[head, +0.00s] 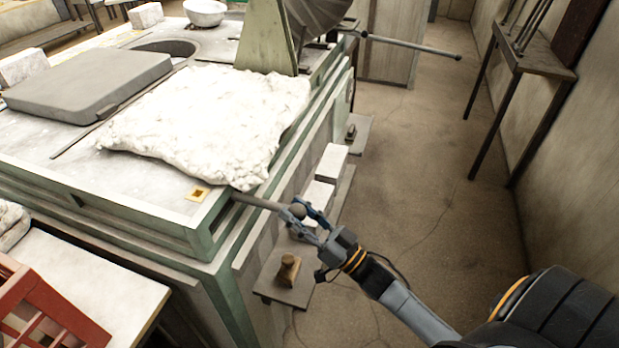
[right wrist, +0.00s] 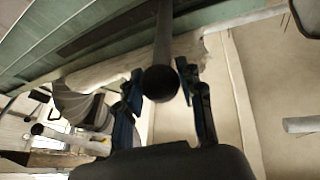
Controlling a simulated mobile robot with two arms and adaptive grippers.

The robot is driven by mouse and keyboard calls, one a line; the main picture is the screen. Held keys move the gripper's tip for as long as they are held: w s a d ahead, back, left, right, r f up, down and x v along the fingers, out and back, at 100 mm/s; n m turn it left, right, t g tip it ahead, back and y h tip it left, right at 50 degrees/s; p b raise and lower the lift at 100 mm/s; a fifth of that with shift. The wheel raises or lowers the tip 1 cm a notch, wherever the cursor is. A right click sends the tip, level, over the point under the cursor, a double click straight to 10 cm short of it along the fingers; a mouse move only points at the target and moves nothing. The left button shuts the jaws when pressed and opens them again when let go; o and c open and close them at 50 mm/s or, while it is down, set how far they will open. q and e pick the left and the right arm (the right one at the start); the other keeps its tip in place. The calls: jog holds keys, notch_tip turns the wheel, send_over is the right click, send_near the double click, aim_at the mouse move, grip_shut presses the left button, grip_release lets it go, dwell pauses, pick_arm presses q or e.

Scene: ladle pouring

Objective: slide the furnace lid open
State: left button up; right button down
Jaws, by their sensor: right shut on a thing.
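The furnace lid looks to be the thick grey square slab (head: 88,88) lying flat on the furnace top (head: 60,170). Beside its far right corner, a dark round opening (head: 165,47) is partly uncovered. A grey handle rod (head: 255,201) with a ball end sticks out of the furnace's near right side; its link to the slab is hidden. My right gripper (head: 303,214) is shut on this rod near its ball end. In the right wrist view the rod (right wrist: 163,40) runs away between the two fingers (right wrist: 159,84). My left gripper is not in view.
A lumpy white blanket (head: 210,115) covers part of the furnace top. Low side shelves with white blocks (head: 331,163) and a small brown piece (head: 288,270) stand below my gripper. Another rod (head: 410,45) juts out farther back.

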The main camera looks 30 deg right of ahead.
pick_arm(q)
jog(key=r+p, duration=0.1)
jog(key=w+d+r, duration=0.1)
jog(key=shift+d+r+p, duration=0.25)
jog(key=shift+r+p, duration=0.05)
jog(key=shift+p, duration=0.1)
pick_arm(e)
jog(key=s+a, duration=0.6)
jog(key=a, duration=0.1)
jog(key=shift+s+a, duration=0.25)
jog(key=shift+a, duration=0.1)
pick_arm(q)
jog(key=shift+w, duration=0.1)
pick_arm(e)
jog(key=c, duration=0.9)
grip_release()
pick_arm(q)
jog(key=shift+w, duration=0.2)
pick_arm(e)
jog(key=shift+o, duration=0.4)
jog(key=shift+s+a, duration=0.1)
jog(key=shift+a, duration=0.05)
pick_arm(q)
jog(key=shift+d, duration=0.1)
pick_arm(e)
jog(key=v, duration=1.2)
